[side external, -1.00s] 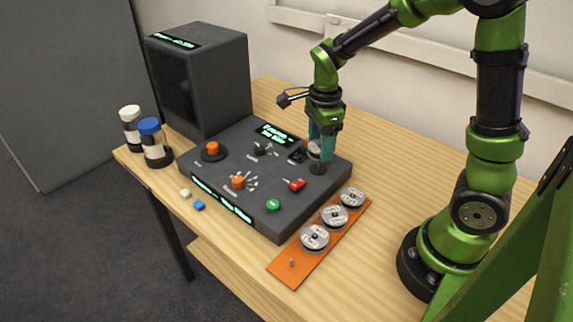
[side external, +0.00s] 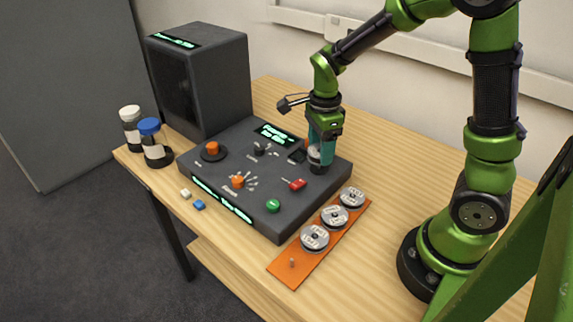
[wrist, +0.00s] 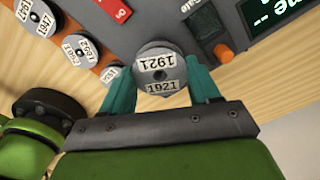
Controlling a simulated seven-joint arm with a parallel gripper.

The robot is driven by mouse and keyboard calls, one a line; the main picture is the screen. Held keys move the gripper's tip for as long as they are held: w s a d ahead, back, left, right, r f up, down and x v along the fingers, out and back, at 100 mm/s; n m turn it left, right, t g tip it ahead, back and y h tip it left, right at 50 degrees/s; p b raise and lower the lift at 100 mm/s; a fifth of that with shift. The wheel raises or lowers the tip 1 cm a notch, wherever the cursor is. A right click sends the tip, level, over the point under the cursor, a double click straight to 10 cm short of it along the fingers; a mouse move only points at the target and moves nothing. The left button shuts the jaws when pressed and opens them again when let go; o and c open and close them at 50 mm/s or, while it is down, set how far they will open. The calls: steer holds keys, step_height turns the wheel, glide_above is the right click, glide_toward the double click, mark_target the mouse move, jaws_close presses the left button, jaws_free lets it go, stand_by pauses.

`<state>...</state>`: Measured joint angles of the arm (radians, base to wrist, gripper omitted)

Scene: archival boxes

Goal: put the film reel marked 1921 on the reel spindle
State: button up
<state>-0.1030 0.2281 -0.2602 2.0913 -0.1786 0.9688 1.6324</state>
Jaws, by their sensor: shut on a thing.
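The film reel marked 1921 (wrist: 161,66) is a grey disc with two white labels in the wrist view. It sits between the teal fingers of my gripper (wrist: 160,82), which is shut on it. In the side view my gripper (side external: 319,158) points down at the right part of the dark console (side external: 250,215). The reel shows there as a pale patch (side external: 313,154) between the fingers. The reel spindle is hidden by the reel and fingers now. I cannot tell whether the reel is around it or just above it.
An orange rack (side external: 283,271) with three other reels (side external: 335,217) lies right of the console. The console carries a red switch (side external: 297,184), a green button (side external: 273,205) and orange knobs (side external: 238,182). Two jars (side external: 152,145) and a dark cabinet (side external: 205,80) stand at left.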

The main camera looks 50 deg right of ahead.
steer(key=shift+f, duration=0.35)
steer(key=shift+f, duration=0.1)
steer(key=shift+f, duration=0.65)
steer(key=shift+f, duration=0.15)
steer(key=shift+f, duration=0.2)
stand_by(0.3)
stand_by(0.4)
steer(key=o, duration=1.2)
steer(key=shift+c, duration=0.2)
